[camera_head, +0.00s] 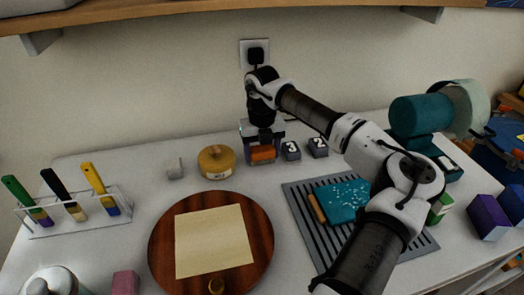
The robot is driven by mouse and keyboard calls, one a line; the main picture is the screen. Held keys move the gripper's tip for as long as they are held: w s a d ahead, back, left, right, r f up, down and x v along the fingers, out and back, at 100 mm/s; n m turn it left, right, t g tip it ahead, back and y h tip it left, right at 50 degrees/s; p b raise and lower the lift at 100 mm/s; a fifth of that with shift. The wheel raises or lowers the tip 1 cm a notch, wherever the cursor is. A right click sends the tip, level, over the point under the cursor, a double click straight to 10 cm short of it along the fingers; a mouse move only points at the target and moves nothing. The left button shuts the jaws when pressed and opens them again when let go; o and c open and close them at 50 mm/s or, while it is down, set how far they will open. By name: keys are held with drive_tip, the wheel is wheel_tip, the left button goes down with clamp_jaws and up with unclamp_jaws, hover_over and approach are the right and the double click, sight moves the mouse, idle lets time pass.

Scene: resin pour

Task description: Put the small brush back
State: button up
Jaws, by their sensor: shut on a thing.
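Three brushes stand tilted in a clear rack (75,230) at the left: one with a green handle (18,191), one with a black handle (56,185) and one with a yellow handle (93,179). I cannot tell which, if any, is the small brush. My gripper (262,148) points down at the back middle of the table. It is shut on an orange-brown thing (263,154), partly hidden by a grey, see-through shape around it. I cannot tell what this thing is, or whether it touches the table.
A round wooden board (162,248) with a paper sheet lies in front. A yellow round tin (216,162) stands left of my gripper, numbered dark blocks (291,151) right of it. My arm covers the right middle.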

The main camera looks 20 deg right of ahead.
sight(262, 148)
drive_tip(key=o, duration=0.9)
drive_tip(key=shift+f, duration=0.15)
drive_tip(key=shift+r+p, duration=0.3)
drive_tip(key=shift+r, duration=0.05)
drive_tip(key=shift+r+b, duration=1)
drive_tip(key=shift+r, duration=2.6)
